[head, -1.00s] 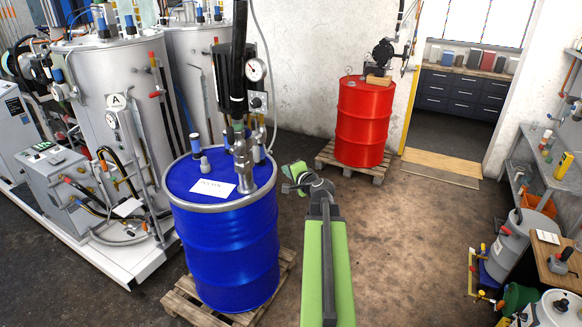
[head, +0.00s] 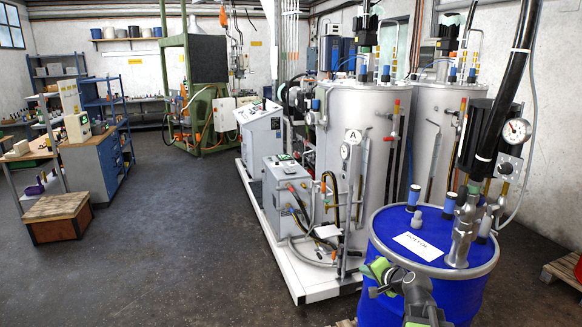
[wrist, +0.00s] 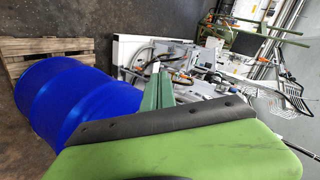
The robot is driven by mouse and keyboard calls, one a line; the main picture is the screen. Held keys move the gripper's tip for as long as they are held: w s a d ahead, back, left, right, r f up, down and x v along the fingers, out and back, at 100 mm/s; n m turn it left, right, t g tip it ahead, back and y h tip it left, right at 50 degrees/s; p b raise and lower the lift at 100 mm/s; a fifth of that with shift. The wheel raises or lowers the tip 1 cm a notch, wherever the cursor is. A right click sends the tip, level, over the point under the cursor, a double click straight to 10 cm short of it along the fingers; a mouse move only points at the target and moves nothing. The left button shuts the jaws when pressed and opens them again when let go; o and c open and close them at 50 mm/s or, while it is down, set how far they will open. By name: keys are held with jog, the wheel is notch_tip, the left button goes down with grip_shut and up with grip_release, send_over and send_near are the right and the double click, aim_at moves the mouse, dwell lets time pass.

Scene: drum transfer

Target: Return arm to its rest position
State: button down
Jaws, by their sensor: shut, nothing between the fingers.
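My gripper (head: 377,272) is at the end of my green and grey arm at the lower right of the head view, in front of the blue drum (head: 424,300). It is shut and empty. The blue drum stands upright, with a white label (head: 417,246) and fittings on its lid. It also shows in the wrist view (wrist: 65,105), turned sideways by the camera. Green and black parts of my arm's end fill the bottom of the wrist view. The arm hides part of the drum's front. I cannot tell whether the gripper touches the drum.
Tall grey tanks (head: 360,120) on a white platform (head: 303,284) stand left of and behind the drum. A wooden pallet (head: 565,270) is at the right edge. A wooden box (head: 57,216) and blue cabinet (head: 95,165) stand at left. The middle-left floor is clear.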

jog(key=s+a+f+n+g+b, duration=0.2)
jog(key=s+a+f+n+g, duration=0.15)
jog(key=a+f, duration=0.35)
jog(key=s+a+f+n+g+b, duration=0.1)
jog(key=s+a+f+n+g, duration=0.35)
jog(key=a, duration=0.45)
jog(key=s+d+f+n+g+h, duration=0.1)
jog(key=s+d+f, duration=0.1)
jog(key=s, duration=0.3)
jog(key=s+d+f+g+h, duration=0.2)
jog(key=s+d, duration=0.2)
jog(key=s, duration=0.2)
jog(key=shift+s+f+n+g+h, duration=0.15)
jog(key=shift+f+n+g+h, duration=0.15)
jog(key=shift+f+n, duration=0.1)
jog(key=shift+a, duration=0.1)
